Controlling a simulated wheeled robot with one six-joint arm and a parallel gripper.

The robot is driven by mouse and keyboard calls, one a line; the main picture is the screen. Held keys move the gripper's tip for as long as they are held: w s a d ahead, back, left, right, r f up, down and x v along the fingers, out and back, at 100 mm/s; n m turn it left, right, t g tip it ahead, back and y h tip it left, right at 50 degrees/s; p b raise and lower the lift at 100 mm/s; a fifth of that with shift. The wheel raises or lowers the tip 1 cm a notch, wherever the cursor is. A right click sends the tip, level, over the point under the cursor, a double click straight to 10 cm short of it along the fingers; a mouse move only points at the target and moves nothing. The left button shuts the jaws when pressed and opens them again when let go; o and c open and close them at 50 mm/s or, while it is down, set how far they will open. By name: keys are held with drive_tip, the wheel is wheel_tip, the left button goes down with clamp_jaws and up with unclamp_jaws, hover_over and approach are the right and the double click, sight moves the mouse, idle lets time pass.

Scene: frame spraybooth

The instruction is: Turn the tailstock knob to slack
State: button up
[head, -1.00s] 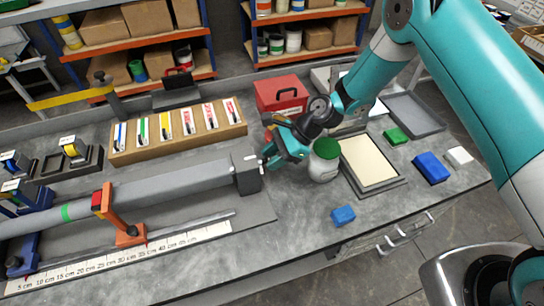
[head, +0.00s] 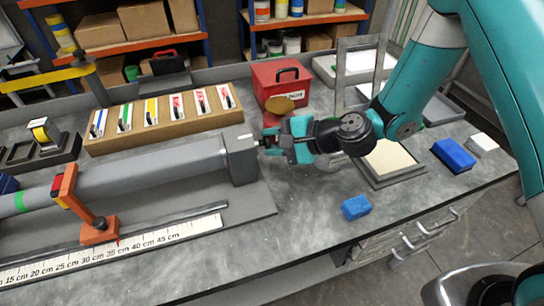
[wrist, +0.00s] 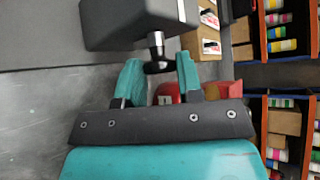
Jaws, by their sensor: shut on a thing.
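The tailstock is a dark grey block (head: 240,160) at the right end of the long grey beam (head: 150,180) in the head view. It also shows at the top of the wrist view (wrist: 125,22). From its right face a short metal shaft (wrist: 156,45) sticks out, ending in a dark crosswise knob (wrist: 158,67). My gripper (head: 272,143) is at that face, coming from the right. In the wrist view its two teal fingers (wrist: 158,76) stand on either side of the knob, shut on it. In the head view the fingers mostly hide the knob.
A red toolbox (head: 283,82) stands behind my gripper. A wooden rack (head: 170,128) of tagged tools lies behind the beam. A framed cream panel (head: 388,158), a blue block (head: 356,207) and a ruler (head: 130,248) lie on the bench.

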drive_tip(key=f+n+t+y+b, duration=0.2)
drive_tip(key=b, duration=0.9)
drive_tip(key=shift+s, duration=0.1)
drive_tip(key=n+t+y+b, duration=0.1)
drive_tip(key=n+b, duration=0.1)
drive_tip(key=b, duration=0.6)
drive_tip(key=shift+t+y+b, duration=0.3)
drive_tip(key=n+b, duration=0.1)
drive_tip(key=b, duration=0.3)
drive_tip(key=shift+r+y, duration=0.2)
drive_tip(key=shift+y, duration=0.2)
drive_tip(key=shift+r+n+y+b, duration=0.1)
drive_tip(key=shift+n+y+b, duration=0.25)
drive_tip(key=shift+b, duration=0.6)
drive_tip(key=shift+r+b, duration=0.2)
drive_tip(key=shift+b, duration=0.25)
drive_tip(key=o, duration=0.9)
drive_tip(key=shift+r, duration=0.1)
